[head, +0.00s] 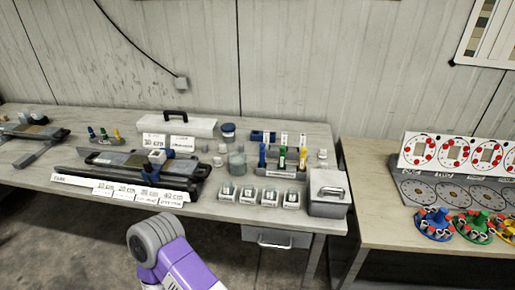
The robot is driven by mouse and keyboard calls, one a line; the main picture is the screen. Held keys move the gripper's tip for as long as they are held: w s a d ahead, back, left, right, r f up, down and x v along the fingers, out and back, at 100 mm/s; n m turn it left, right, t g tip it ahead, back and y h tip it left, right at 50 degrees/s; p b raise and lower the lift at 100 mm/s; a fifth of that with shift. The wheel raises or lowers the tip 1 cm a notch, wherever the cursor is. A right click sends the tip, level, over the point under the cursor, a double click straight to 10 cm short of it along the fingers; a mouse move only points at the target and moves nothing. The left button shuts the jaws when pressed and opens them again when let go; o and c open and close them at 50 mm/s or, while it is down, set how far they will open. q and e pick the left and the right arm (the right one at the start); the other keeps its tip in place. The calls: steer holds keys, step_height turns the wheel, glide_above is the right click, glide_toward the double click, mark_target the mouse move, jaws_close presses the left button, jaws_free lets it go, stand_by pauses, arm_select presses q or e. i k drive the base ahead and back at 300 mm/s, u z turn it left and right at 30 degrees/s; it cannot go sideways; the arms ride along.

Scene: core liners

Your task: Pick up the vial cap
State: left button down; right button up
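No vial cap can be told for certain at this size. Small pale round pieces (218,161) lie on the workbench (225,208) beside a clear glass jar (237,165). Another pale round piece (323,154) is at the right of the bench. Several small clear vials or jars (248,195) stand in a row at the front, each with a white label. Neither gripper is in view. Only a purple and grey link of one of my arms shows at the bottom, in front of the bench.
A long dark tray (140,180) with labels fills the bench's left middle. A rack with coloured tools (282,160) stands right of centre. A grey lidded box (328,193) is at the right corner. A second table (375,210) with dial boards and coloured discs stands further right.

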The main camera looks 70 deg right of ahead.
mark_target(322, 154)
steer(key=u, duration=0.2)
steer(key=k, duration=1.4)
steer(key=z, duration=0.8)
